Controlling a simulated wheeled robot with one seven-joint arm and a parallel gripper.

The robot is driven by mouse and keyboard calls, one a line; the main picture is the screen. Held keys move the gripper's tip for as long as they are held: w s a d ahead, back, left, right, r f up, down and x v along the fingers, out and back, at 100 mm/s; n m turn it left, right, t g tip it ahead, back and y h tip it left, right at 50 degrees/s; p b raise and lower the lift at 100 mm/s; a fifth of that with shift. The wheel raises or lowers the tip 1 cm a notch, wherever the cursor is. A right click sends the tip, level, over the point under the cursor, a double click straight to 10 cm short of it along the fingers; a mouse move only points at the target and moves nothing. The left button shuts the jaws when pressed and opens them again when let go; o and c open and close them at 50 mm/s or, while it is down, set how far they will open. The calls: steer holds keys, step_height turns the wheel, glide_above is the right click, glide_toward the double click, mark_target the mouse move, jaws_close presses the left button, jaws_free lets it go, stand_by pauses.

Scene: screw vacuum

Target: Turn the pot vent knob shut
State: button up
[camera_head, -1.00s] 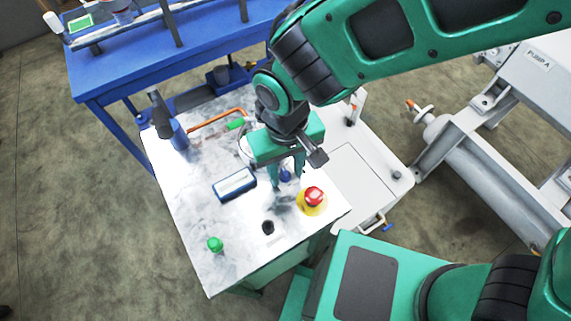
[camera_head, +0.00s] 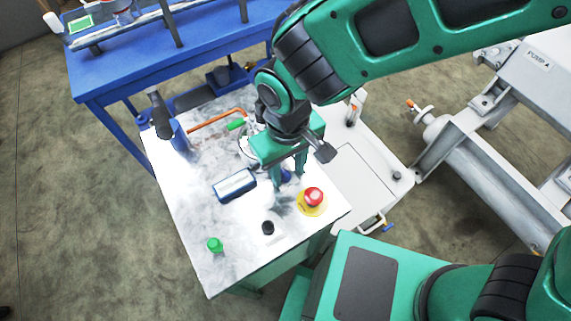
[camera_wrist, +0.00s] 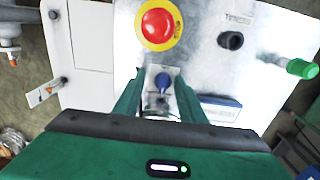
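A small blue knob (camera_head: 286,176) stands on the white marbled top of the bench (camera_head: 210,270), left of the red button. In the wrist view the blue knob (camera_wrist: 163,82) points up on a small pale plate, between my two green fingers. I cannot read a label marking it as the pot vent. My gripper (camera_head: 289,179) is low over the bench top, fingers spread on either side of the knob. In the wrist view my gripper (camera_wrist: 160,85) shows gaps between the fingers and the knob. A clear round vessel (camera_head: 246,147) behind my gripper is mostly hidden.
A red mushroom button (camera_head: 313,197) on a yellow disc is close to my fingers. A black knob (camera_head: 268,227), a green knob (camera_head: 215,244) and a blue-framed display (camera_head: 235,186) are nearby. An orange pipe (camera_head: 210,120) lies behind.

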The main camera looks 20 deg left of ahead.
mark_target(288, 173)
steer(key=shift+s+a, duration=0.1)
steer(key=shift+r, duration=0.1)
steer(key=shift+r, duration=0.35)
step_height(288, 173, up, 10)
steer(key=shift+f, duration=0.1)
stand_by(0.6)
steer(key=w+d+r+m, duration=0.2)
steer(key=w+d+m, duration=0.35)
steer(key=d, duration=0.85)
steer(key=w+d+r+m, duration=0.2)
steer(key=w+d, duration=0.6)
steer(key=d, duration=0.6)
steer(key=s+d+m, duration=0.4)
steer(key=s+d, duration=0.2)
steer(key=d, duration=0.5)
steer(key=s+d+f+m, duration=0.1)
steer(key=s+d+m, duration=0.4)
steer(key=d, duration=0.7)
steer(key=shift+s+d, duration=0.3)
steer(key=shift+s, duration=0.95)
